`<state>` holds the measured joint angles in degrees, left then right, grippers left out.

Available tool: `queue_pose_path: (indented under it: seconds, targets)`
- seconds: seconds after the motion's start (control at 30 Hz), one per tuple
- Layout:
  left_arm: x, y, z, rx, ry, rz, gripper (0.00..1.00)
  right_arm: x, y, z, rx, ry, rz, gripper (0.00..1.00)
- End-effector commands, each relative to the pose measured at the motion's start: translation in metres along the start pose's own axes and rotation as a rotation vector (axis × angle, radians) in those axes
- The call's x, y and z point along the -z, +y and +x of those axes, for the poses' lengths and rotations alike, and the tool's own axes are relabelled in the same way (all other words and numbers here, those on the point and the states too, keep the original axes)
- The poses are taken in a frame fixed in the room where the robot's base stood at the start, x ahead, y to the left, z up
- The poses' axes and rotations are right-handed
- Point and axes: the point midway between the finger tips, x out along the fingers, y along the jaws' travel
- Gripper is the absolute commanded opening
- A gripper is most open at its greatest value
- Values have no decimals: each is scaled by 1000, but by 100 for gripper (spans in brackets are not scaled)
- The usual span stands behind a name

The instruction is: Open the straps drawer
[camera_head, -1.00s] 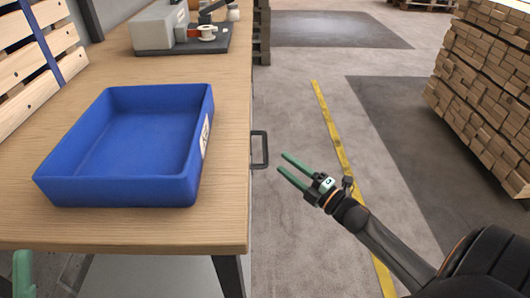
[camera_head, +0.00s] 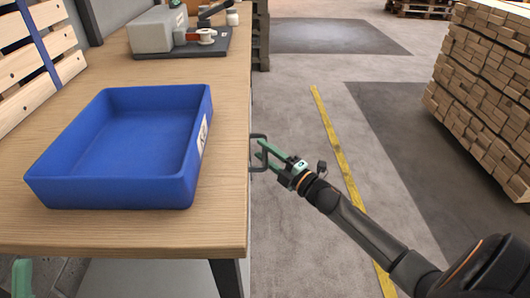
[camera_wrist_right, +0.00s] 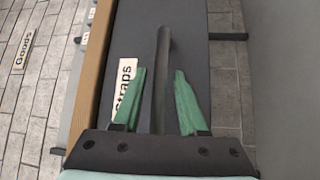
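The straps drawer (camera_wrist_right: 200,60) has a dark front with a white "Straps" label (camera_wrist_right: 124,88) in the right wrist view. Its dark bar handle (camera_wrist_right: 161,75) stands out from the front; in the head view the handle (camera_head: 252,153) sticks out from the bench's right side. My right gripper (camera_head: 262,152) is at the handle. In the wrist view its green fingers (camera_wrist_right: 158,100) are apart, one on each side of the handle, with a gap seen on the right side. Only a green piece of my left gripper (camera_head: 22,278) shows at the lower left edge of the head view.
A blue open bin (camera_head: 120,150) sits empty on the wooden bench (camera_head: 225,225). A grey device on a dark board (camera_head: 180,40) stands farther back. Stacked timber (camera_head: 485,90) is at the right. The floor between is clear, with a yellow line (camera_head: 340,155).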

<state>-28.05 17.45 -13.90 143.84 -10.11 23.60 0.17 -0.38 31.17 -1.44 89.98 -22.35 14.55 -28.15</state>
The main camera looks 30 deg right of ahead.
Motion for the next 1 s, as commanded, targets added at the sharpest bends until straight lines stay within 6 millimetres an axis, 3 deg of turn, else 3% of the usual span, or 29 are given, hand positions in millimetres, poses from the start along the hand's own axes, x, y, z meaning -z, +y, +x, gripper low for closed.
queue_pose_path:
  seconds: [0.03, 0.37, 1.0]
  targets:
    - [0, 0, 0, -1, 0, 0, 50, 0, 0, 0, 0, 0, 0, 35]
    - [0, 1, 0, -6, 1, 2, 50, 0, 0, 0, 0, 0, 0, 0]
    - [0, 1, 0, -6, 2, 3, 50, 0, 0, 0, 0, 0, 0, 0]
